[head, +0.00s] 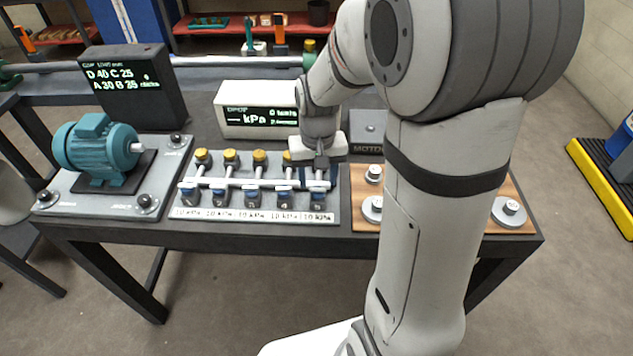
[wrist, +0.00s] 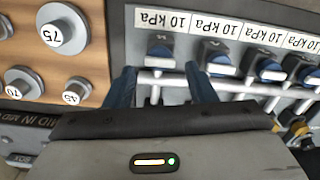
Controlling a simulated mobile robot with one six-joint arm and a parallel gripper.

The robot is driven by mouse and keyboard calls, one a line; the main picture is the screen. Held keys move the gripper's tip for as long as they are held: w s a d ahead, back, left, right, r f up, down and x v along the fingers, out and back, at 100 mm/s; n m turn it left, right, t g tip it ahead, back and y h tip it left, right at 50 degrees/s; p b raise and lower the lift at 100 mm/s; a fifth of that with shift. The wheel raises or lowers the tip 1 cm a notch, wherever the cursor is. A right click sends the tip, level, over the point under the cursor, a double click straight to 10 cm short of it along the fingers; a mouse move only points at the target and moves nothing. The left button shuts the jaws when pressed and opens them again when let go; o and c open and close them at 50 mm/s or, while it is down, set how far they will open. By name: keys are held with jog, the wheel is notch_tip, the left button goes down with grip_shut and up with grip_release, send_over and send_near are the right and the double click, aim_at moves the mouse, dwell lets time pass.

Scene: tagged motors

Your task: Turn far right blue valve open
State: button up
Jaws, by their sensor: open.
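The far right blue valve (head: 318,197) is at the right end of a row on a grey panel (head: 178,211). In the wrist view, turned upside down, this valve (wrist: 159,50) is the leftmost one. My gripper (head: 319,184) is over the right end of the panel, its blue fingers pointing down. In the wrist view my gripper (wrist: 160,72) is open, with one finger on each side of the valve's line. The valve lies just beyond the fingertips; I cannot tell whether they touch it.
Other blue valves (head: 252,197) stand close by to the left. Yellow knobs (head: 202,157) and white pipes are behind. A wooden board with weights (head: 508,211) is to the right. A kPa display (head: 240,118) and a teal motor (head: 97,146) also stand on the table.

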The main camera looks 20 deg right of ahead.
aim_at(318, 191)
jog(key=shift+f, duration=1.7)
jog(key=c, duration=1)
jog(key=shift+o, duration=0.2)
